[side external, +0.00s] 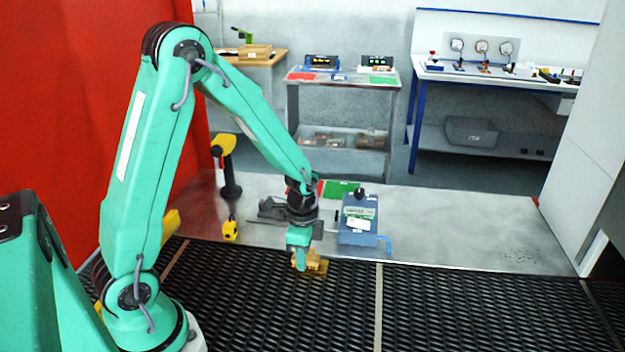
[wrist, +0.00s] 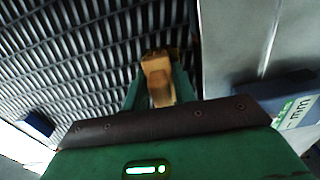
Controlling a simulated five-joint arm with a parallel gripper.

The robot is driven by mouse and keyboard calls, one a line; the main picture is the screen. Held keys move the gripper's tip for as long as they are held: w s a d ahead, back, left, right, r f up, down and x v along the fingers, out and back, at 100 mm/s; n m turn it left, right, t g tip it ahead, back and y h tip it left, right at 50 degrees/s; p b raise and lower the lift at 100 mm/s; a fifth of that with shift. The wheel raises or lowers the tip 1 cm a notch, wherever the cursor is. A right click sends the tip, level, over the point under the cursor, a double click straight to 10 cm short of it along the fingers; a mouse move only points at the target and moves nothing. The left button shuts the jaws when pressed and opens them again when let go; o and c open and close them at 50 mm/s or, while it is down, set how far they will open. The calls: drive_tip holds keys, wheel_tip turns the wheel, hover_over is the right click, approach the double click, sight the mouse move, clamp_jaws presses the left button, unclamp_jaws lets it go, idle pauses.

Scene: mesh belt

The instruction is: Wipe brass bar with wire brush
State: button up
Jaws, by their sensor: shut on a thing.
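My gripper (side external: 299,246) reaches down over the black mesh belt (side external: 240,290), close to the metal table's front edge. It is shut on a tan wooden block, which I take to be the wire brush (side external: 300,262). In the wrist view the brush (wrist: 158,78) sits between the two green fingers of my gripper (wrist: 158,88). A golden-brown piece, likely the brass bar (side external: 319,270), shows just under and beside the brush on the belt. The brush's bristles are hidden, and I cannot tell whether they touch the bar.
A blue box-like device (side external: 357,222) with a label stands on the metal table (side external: 460,225) close right of my gripper. A yellow and black tool (side external: 227,165) stands to the left. The belt on the right is clear, crossed by a pale strip (side external: 378,305).

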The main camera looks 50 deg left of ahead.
drive_tip(key=shift+s+a, duration=0.85)
drive_tip(key=shift+a, duration=0.1)
drive_tip(key=shift+w+d, duration=1.35)
drive_tip(key=shift+d, duration=0.25)
drive_tip(key=shift+w+d, duration=1.3)
drive_tip(key=shift+d, duration=0.25)
drive_tip(key=shift+w+d+r, duration=0.1)
drive_tip(key=shift+r, duration=0.1)
wheel_tip(320, 180, up, 8)
drive_tip(key=shift+f, duration=0.15)
